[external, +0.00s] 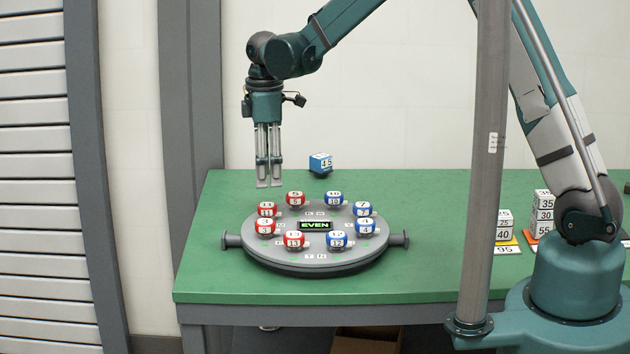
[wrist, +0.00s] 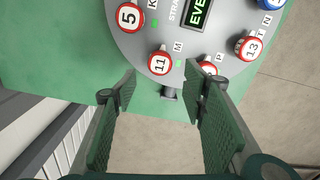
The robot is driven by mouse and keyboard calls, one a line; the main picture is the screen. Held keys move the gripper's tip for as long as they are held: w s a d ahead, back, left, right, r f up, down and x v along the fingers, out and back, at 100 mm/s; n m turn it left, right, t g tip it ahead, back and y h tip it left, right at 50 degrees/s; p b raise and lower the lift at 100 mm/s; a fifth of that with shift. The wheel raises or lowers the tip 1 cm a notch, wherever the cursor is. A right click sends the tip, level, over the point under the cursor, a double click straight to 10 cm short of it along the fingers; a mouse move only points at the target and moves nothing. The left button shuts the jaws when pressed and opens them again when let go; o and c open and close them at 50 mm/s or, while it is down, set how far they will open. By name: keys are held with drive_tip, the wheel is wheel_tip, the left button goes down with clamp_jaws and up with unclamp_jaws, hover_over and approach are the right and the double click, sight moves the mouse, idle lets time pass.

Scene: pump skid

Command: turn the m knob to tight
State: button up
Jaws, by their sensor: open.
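The M knob is the red knob numbered 11 (wrist: 159,63), with the letter M printed beside it on the grey round panel (wrist: 135,43) in the wrist view. In the external view the knob numbered 11 (external: 266,209) sits at the panel's left rim. My gripper (external: 269,185) points down above and slightly behind that knob, apart from it. In the wrist view my gripper (wrist: 168,84) has its two fingers spread, with nothing between them, and the M knob lies just beyond the tips. The panel's display (external: 314,225) reads EVEN.
Other red and blue numbered knobs ring the panel, including 5 (wrist: 129,17) and 13 (wrist: 250,46). White numbered blocks (external: 543,212) stand at right, beyond a grey post (external: 484,180).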

sight(267, 205)
drive_tip(key=shift+f, duration=0.15)
drive_tip(key=shift+f, duration=3.75)
drive_tip(key=c, duration=0.9)
